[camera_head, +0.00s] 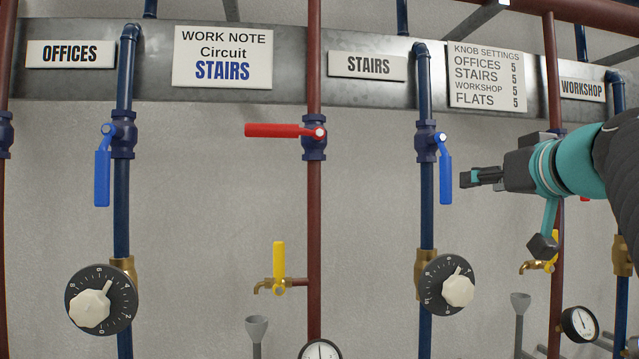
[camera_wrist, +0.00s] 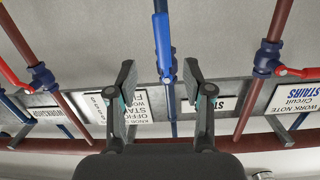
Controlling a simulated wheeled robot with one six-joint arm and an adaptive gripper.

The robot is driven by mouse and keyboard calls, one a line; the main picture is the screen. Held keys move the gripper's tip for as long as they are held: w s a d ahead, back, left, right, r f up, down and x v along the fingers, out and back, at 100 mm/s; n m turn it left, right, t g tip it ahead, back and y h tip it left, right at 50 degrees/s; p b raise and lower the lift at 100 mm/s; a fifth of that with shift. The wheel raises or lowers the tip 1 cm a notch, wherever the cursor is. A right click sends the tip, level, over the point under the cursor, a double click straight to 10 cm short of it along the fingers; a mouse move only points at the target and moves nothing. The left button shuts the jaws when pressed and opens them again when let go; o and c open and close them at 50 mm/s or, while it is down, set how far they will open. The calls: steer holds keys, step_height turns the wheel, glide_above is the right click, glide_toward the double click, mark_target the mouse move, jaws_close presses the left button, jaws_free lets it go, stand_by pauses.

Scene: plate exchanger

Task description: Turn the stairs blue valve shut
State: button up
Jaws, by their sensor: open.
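The stairs blue valve has a blue lever (camera_head: 445,178) hanging straight down along its dark blue pipe, below and right of the STAIRS sign (camera_head: 367,66). My gripper (camera_head: 466,179) is just right of the lever in the head view, pointing towards the wall. In the wrist view, which is upside down, my gripper (camera_wrist: 160,77) is open, with one finger on each side of the blue lever (camera_wrist: 162,45). The lever appears between the fingers and ahead of them; I see no contact. The valve body is partly visible behind it.
A red lever (camera_head: 285,131) sticks out leftwards on the red pipe left of the stairs valve. Another blue lever (camera_head: 102,178) hangs on the OFFICES pipe. A yellow tap (camera_head: 540,266) is below my gripper.

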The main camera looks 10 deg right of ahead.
mark_target(448, 168)
steer(key=shift+n+t+y, duration=0.4)
steer(key=shift+n+t, duration=0.1)
steer(key=shift+n, duration=0.2)
steer(key=w+r, duration=0.1)
steer(key=w, duration=0.3)
steer(key=w+p, duration=0.1)
steer(key=w, duration=0.3)
steer(key=w+r+p, duration=0.1)
steer(key=w, duration=0.3)
steer(key=shift+w+a+r, duration=0.15)
steer(key=shift+a+r, duration=0.05)
steer(key=shift+r, duration=0.1)
jaws_close()
